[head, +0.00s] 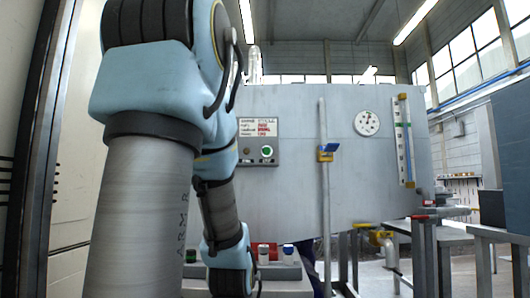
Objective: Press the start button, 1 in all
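A green round button (267,150) sits on a small grey control box on the front of a large grey panel, in the middle of the head view. A second small round control (246,151) is beside it on the left. I cannot read which one is marked start. My arm fills the left half of the view and bends down to the left of the box, apart from the button. My gripper does not show; the arm's lower end is at the bottom edge of the picture.
A printed sign (258,127) is above the box. A vertical pipe with a blue and yellow valve (327,152) stands to its right. A red-topped cylinder (263,254) and a blue-topped cylinder (288,254) stand low in front of the panel. Metal tables (455,236) are at right.

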